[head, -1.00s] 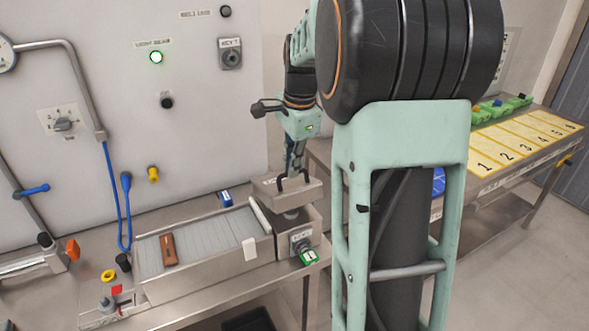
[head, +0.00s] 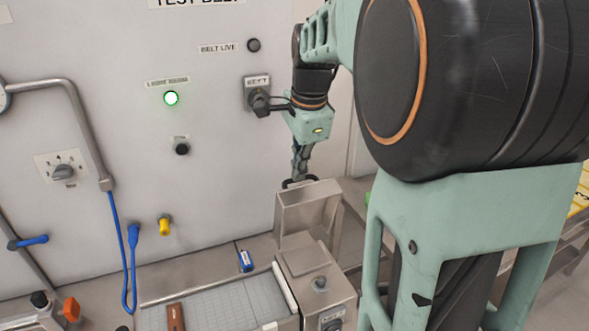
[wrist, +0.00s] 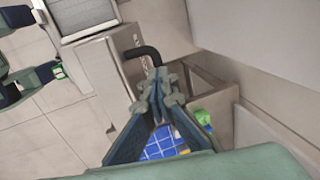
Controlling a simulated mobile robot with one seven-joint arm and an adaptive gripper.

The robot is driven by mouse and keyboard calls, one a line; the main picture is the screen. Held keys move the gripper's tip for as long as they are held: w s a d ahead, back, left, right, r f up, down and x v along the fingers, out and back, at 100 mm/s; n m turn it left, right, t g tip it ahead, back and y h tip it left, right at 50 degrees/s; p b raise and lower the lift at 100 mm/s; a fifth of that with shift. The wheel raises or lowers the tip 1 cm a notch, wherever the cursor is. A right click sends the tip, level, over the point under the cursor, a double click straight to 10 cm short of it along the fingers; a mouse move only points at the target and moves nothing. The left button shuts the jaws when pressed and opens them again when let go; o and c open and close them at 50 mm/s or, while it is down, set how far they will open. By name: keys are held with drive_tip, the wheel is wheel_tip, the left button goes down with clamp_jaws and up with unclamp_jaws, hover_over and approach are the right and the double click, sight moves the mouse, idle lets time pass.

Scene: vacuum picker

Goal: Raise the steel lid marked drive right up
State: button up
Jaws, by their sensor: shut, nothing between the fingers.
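The steel lid (head: 308,210) stands raised, close to upright, at the back of the steel drive box (head: 318,272) in the head view. I cannot read a drive marking on it. Its black bar handle (head: 299,182) is at its top edge, and the handle also shows in the wrist view (wrist: 145,52). My gripper (head: 299,176) is at the handle with its fingers pointing down. In the wrist view its fingertips (wrist: 160,82) are together beside the handle's end. The fingers are shut with nothing between them. I cannot tell whether they touch the handle.
A belt (head: 225,300) with a brown block (head: 175,316) runs left of the box. My arm hides much of the right side.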

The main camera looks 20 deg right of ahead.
drive_tip(key=shift+o, duration=1.3)
drive_tip(key=f, duration=0.2)
drive_tip(key=shift+s+a+f+g, duration=0.1)
drive_tip(key=shift+s+f+g, duration=0.15)
drive_tip(key=shift+f+g, duration=0.05)
drive_tip(key=shift+o, duration=1.2)
drive_tip(key=shift+s+r, duration=0.15)
drive_tip(key=shift+s, duration=0.35)
drive_tip(key=shift+o, duration=0.7)
drive_tip(key=shift+w, duration=0.3)
drive_tip(key=shift+s+r, duration=0.1)
drive_tip(key=shift+s, duration=0.05)
drive_tip(key=w+r+p, duration=0.4)
drive_tip(key=w+r, duration=0.3)
drive_tip(key=w, duration=0.3)
drive_tip(key=shift+r, duration=0.25)
